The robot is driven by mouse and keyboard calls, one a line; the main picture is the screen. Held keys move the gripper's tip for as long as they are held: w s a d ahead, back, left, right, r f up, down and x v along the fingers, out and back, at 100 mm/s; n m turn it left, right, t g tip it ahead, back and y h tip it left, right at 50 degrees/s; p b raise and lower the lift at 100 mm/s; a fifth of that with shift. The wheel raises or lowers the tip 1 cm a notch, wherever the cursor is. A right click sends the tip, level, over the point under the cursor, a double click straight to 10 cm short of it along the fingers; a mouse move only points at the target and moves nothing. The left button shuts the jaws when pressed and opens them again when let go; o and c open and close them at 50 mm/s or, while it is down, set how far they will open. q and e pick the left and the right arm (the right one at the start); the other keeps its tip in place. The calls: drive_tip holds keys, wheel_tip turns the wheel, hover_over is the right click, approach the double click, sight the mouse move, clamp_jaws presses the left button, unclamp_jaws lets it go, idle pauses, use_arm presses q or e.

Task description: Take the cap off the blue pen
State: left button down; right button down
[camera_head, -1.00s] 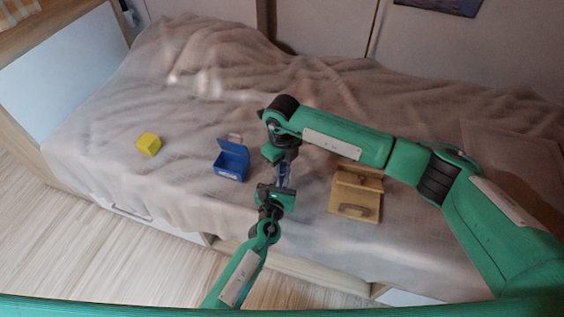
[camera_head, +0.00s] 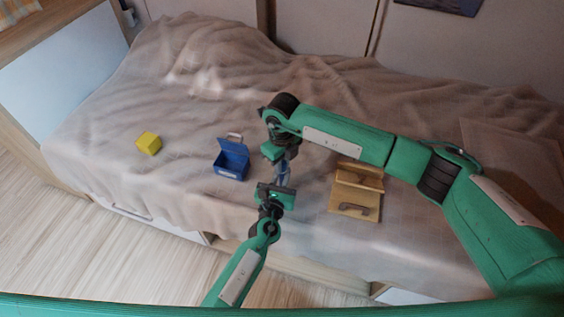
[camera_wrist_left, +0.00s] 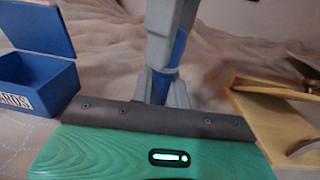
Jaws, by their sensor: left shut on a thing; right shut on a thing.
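The blue pen (camera_wrist_left: 179,48) stands roughly upright between my two grippers. In the head view only a small blue piece of it (camera_head: 283,173) shows between them. My left gripper (camera_wrist_left: 165,87) is shut on the pen's lower part, its grey fingers on either side. It also shows in the head view (camera_head: 281,183), below the pen. My right gripper (camera_wrist_left: 172,18) comes from above and is shut on the pen's upper part; in the head view it (camera_head: 281,162) hides that end. I cannot tell where cap and body meet, or whether they are apart.
An open blue box (camera_head: 231,170) with a raised lid stands left of the grippers. A wooden box (camera_head: 340,203) with dark handles is close on the right. A yellow cube (camera_head: 149,143) lies further left. All rest on a bed with a rumpled beige blanket (camera_head: 110,190).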

drive_tip(key=shift+r, duration=0.95)
drive_tip(key=shift+r, duration=0.1)
drive_tip(key=shift+r, duration=1.9)
use_arm(q)
drive_tip(key=c, duration=1.3)
unclamp_jaws()
drive_tip(key=shift+o, duration=0.2)
drive_tip(key=v, duration=1.2)
drive_tip(key=shift+f, duration=0.1)
